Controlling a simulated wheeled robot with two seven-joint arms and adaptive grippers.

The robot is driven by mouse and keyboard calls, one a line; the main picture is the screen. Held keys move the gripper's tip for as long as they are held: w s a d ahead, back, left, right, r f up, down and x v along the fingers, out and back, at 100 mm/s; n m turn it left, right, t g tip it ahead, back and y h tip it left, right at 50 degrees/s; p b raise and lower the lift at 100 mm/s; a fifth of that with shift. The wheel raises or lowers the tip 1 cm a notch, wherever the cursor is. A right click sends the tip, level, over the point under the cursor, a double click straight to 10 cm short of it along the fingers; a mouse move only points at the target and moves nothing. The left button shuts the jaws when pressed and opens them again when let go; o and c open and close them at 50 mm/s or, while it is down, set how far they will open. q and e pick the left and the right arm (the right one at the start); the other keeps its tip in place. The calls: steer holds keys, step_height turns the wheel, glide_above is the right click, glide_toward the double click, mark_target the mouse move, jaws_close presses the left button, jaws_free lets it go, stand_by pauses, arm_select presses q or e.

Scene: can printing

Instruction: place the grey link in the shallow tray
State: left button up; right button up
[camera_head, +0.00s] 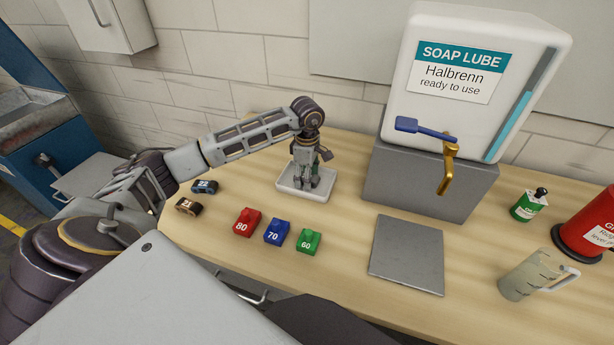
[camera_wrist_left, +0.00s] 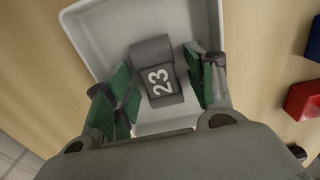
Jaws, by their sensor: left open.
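The grey link (camera_wrist_left: 156,72), marked 23, lies in the white shallow tray (camera_wrist_left: 88,18), seen in the left wrist view. My left gripper (camera_wrist_left: 160,88) is open, with its green-padded fingers on either side of the link and a gap showing on each side. In the head view, my left gripper (camera_head: 306,182) points down into the tray (camera_head: 318,193) and hides the link there. My right gripper is not in view.
Red 80 (camera_head: 247,222), blue 70 (camera_head: 277,232) and green 60 (camera_head: 308,241) blocks stand in front of the tray. Two small links (camera_head: 189,206) lie left. A grey plate (camera_head: 407,255) and the soap lube dispenser (camera_head: 470,90) are right, with a jug (camera_head: 525,277) beyond.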

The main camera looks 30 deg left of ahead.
arm_select(q)
step_height(320, 180, up, 12)
stand_by(0.7)
steer(key=shift+s, duration=0.1)
stand_by(0.8)
